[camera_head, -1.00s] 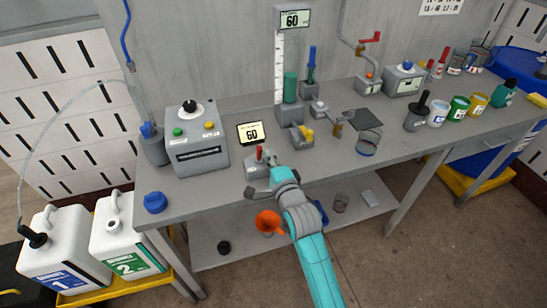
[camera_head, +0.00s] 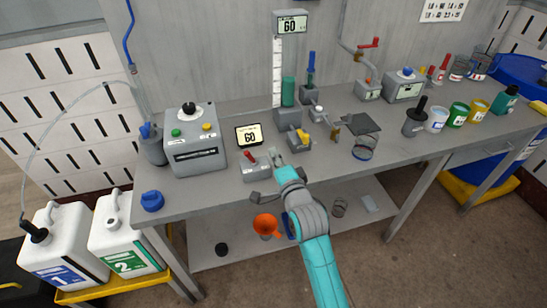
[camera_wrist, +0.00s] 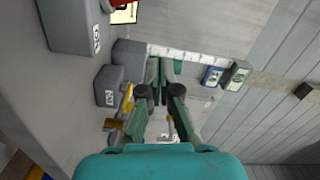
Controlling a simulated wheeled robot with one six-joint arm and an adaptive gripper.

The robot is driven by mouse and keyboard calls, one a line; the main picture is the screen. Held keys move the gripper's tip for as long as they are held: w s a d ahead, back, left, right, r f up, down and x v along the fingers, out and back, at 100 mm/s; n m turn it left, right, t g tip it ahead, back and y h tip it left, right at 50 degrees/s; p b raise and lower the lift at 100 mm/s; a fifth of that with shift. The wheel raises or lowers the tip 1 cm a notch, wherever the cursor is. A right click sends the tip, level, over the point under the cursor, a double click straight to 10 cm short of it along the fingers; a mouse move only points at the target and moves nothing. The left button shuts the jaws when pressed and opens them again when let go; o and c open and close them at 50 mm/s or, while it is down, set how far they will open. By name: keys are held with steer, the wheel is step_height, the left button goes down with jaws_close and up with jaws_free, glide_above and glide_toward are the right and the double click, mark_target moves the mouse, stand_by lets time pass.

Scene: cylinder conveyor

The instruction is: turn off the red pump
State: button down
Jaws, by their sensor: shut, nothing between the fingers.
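A grey switch box (camera_head: 257,174) with a red lever (camera_head: 249,156) stands near the front edge of the bench. The lever leans to the left. I see no other thing clearly marked as the red pump. My gripper (camera_head: 277,158) is shut and empty, just right of the red lever and apart from it. In the wrist view the gripper fingers (camera_wrist: 163,72) are in the middle. The red-lever box (camera_wrist: 72,25) is at the upper left there, with a bit of the red lever (camera_wrist: 118,5) at the top edge.
A yellow-lever box (camera_head: 297,140) is close to the right of my gripper. A machine with a black knob (camera_head: 195,145) stands left. Another red handle (camera_head: 369,43) is on the pipe at the back.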

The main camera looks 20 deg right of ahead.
steer(key=s, duration=0.8)
steer(key=shift+s+d, duration=0.15)
steer(key=shift+s, duration=0.15)
